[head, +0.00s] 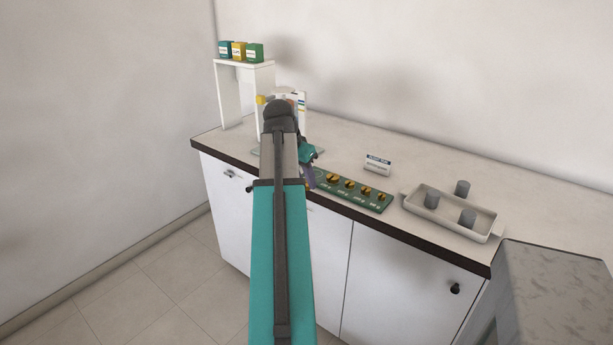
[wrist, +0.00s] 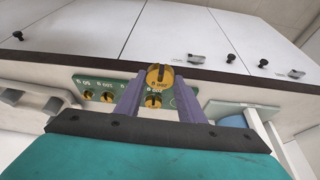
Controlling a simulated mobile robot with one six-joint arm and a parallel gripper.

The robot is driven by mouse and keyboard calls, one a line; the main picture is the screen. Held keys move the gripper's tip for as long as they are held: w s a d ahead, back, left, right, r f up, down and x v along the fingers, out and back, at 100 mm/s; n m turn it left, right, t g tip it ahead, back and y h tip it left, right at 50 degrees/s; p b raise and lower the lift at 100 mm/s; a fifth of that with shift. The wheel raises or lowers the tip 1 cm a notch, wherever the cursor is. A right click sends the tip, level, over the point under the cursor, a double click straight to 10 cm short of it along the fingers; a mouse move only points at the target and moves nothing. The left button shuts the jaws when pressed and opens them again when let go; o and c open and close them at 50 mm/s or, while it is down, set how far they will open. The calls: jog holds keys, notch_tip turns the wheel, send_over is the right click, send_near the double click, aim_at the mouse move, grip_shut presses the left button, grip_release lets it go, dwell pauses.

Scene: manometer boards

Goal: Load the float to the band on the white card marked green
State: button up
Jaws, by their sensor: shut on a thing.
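My gripper (wrist: 160,88) is shut on a brass slotted weight (wrist: 160,75), holding it between its purple fingers. In the head view, the purple fingers (head: 309,179) show only partly beside my arm, at the left end of a green weight board (head: 357,197). Several brass weights (head: 350,186) sit in a row on it. The held weight cannot be made out there. A white apparatus with a card (head: 301,98) bearing coloured bands stands behind my arm; the float and the green mark cannot be made out. In the wrist view a blue cylinder (wrist: 232,121) shows beside a white frame.
A small lettered sign (head: 378,165) stands behind the board. A pale tray (head: 415,207) with grey cylinders is to the right. A white shelf (head: 228,95) at the back left carries teal, yellow and green boxes (head: 240,50). The counter's dark front edge (head: 425,246) runs close to the board.

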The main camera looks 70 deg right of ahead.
dwell(0.4)
jog(key=shift+w, duration=0.1)
jog(key=shift+w+a, duration=0.1)
jog(key=shift+w, duration=0.15)
jog(key=w+a+f+n+t, duration=0.15)
jog(key=w+a+n, duration=0.35)
jog(key=w+a, duration=0.85)
jog(key=w+a+n+t, duration=0.2)
jog(key=w+a+n, duration=0.4)
jog(key=w+a, duration=0.7)
jog(key=w+a+n+y, duration=0.1)
jog(key=w+a+n, duration=0.2)
jog(key=a, duration=0.8)
jog(key=w+a+n+t+y, duration=0.1)
jog(key=w+a+n, duration=0.3)
jog(key=w+a, duration=0.3)
jog(key=w+a+n+t+y, duration=0.1)
jog(key=w+a+n+y, duration=0.1)
jog(key=a, duration=1.5)
jog(key=w+n, duration=0.1)
jog(key=w, duration=0.1)
jog(key=shift+w+a+f, duration=0.15)
jog(key=shift+w+f, duration=0.25)
jog(key=shift+s, duration=0.15)
